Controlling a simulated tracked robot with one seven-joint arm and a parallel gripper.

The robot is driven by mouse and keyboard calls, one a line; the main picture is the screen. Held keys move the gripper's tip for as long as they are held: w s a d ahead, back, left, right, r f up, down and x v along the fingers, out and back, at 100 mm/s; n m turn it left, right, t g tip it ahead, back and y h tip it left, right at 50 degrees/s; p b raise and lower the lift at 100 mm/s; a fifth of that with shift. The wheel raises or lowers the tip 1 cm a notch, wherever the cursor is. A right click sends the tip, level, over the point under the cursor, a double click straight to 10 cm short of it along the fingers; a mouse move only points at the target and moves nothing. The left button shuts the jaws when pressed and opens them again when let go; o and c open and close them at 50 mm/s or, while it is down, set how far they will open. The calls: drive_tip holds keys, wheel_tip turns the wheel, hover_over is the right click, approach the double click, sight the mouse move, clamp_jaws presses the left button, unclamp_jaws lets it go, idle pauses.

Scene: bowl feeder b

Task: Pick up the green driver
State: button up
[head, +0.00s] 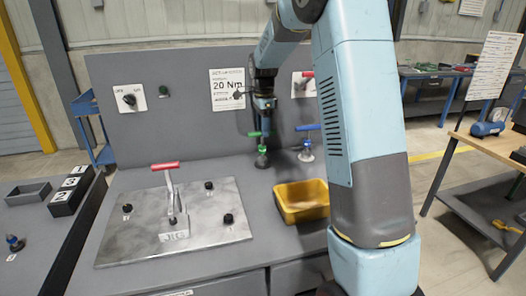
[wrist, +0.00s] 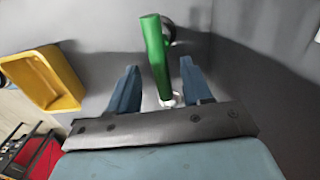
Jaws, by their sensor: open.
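The green driver (head: 262,140) stands upright on the grey bench near the back panel, with a dark round base under it. In the wrist view its green handle (wrist: 156,55) rises between the two blue fingers of my gripper (wrist: 160,85). My gripper (head: 264,125) is open, pointing down, just above and around the driver's top in the head view. The fingers appear apart from the handle on both sides. The driver's lower part is partly hidden by the gripper in the wrist view.
A blue-handled driver (head: 306,141) stands close to the right. A yellow bin (head: 300,213) sits in front of it. A metal jig plate (head: 120,235) with a red-handled clamp (head: 168,185) lies to the left. The back panel (head: 190,110) stands close behind.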

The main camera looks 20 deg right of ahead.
sight(262, 148)
drive_tip(key=shift+a+f, duration=0.2)
drive_tip(key=shift+f, duration=2.1)
drive_tip(key=shift+c, duration=0.4)
clamp_jaws()
drive_tip(key=shift+w, duration=0.1)
